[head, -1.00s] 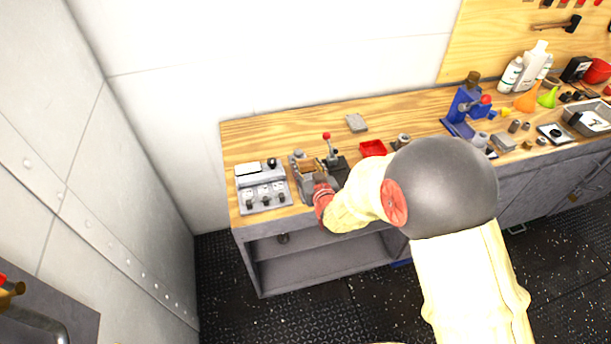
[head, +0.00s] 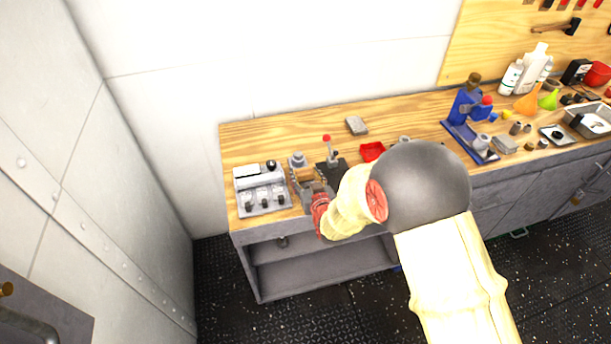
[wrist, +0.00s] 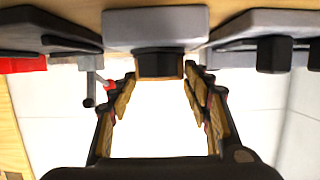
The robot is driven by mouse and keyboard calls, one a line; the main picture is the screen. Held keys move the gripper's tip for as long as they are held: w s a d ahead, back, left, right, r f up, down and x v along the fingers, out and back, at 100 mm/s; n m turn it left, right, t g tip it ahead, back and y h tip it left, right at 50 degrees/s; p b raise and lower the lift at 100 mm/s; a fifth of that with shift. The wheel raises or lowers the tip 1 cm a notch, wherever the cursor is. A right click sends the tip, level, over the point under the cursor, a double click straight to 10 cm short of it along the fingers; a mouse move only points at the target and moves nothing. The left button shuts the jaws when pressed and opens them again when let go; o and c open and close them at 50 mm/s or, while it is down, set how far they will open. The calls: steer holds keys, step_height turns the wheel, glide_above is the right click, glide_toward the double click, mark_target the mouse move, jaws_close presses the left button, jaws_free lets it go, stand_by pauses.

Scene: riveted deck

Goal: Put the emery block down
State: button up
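What I take for the emery block (head: 306,174), tan in the head view, sits on a grey stand near the bench's front left. In the wrist view, which is upside down, the block (wrist: 160,66) shows a dark face with tan edges against the wide grey stand (wrist: 156,24). My gripper (wrist: 160,80) is open, its two fingers apart on either side of the block's outline. I cannot tell whether the tips still overlap the block. In the head view my gripper (head: 314,192) is at the bench's front edge, partly hidden by my wrist.
A grey switch panel (head: 262,188) stands left of the stand. A red-knobbed lever (head: 329,150) is to the right, with a red tray (head: 372,151) and a grey block (head: 356,125) beyond. A blue press (head: 468,110) stands farther right. Bare wood lies behind the panel.

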steer(key=shift+o, duration=1.4)
steer(key=shift+r, duration=0.1)
steer(key=shift+r, duration=0.15)
steer(key=p+v, duration=0.3)
steer(key=v, duration=0.9)
steer(key=s+d+r+m+g+h, duration=0.1)
steer(key=s+d+r+g, duration=0.1)
steer(key=d+r, duration=0.3)
steer(key=s+d+r+m+g+h, duration=0.15)
steer(key=d+r, duration=0.25)
steer(key=r, duration=0.4)
steer(key=s+d+r+g, duration=0.2)
steer(key=s+d+r, duration=0.2)
steer(key=s, duration=0.7)
steer(key=s+d+r+g+h, duration=0.1)
steer(key=s+d+r+g, duration=0.2)
steer(key=s, duration=0.9)
steer(key=shift+d+r+m, duration=0.35)
steer(key=shift+d+r, duration=0.05)
steer(key=shift+r, duration=0.1)
